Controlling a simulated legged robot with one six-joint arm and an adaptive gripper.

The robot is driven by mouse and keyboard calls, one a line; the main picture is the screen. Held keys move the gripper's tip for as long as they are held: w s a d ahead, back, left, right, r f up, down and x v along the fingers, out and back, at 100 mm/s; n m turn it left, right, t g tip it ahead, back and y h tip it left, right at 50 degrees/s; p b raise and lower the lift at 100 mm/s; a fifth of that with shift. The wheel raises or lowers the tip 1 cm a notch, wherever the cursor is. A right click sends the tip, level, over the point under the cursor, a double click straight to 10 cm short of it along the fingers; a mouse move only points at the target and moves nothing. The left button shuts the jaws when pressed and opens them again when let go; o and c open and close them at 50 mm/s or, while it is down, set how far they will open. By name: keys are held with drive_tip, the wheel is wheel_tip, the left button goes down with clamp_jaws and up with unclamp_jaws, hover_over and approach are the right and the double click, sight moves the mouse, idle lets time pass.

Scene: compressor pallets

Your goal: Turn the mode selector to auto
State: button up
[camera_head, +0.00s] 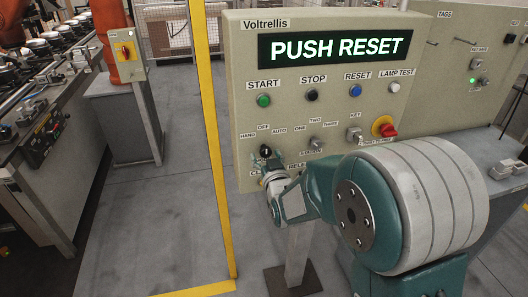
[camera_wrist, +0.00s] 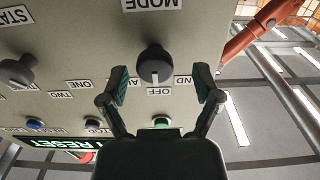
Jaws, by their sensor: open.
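The mode selector (camera_head: 266,151) is a black knob at the lower left of the panel, with HAND, OFF and AUTO labels around it. In the wrist view, which shows the panel upside down, the mode selector (camera_wrist: 155,62) stands between my open fingers, above the OFF label (camera_wrist: 159,91). A small pale mark on it seems to face OFF. My gripper (camera_wrist: 161,76) is open, with one finger on each side of the knob and gaps on both sides. The fingers partly cover the AUTO and HAND labels. In the head view my gripper (camera_head: 264,167) is just below the knob.
The panel display (camera_head: 334,47) reads PUSH RESET. A station selector (camera_head: 316,144), key switch (camera_head: 354,134) and red rotary switch (camera_head: 384,128) sit to the right. START (camera_head: 264,100), STOP, RESET and LAMP TEST are above. A yellow post (camera_head: 208,110) stands at left.

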drive_tip(key=shift+w+a, duration=0.1)
drive_tip(key=shift+w, duration=0.85)
clamp_jaws()
drive_tip(key=shift+m, duration=0.4)
drive_tip(key=m, duration=0.3)
drive_tip(key=shift+m, duration=2.4)
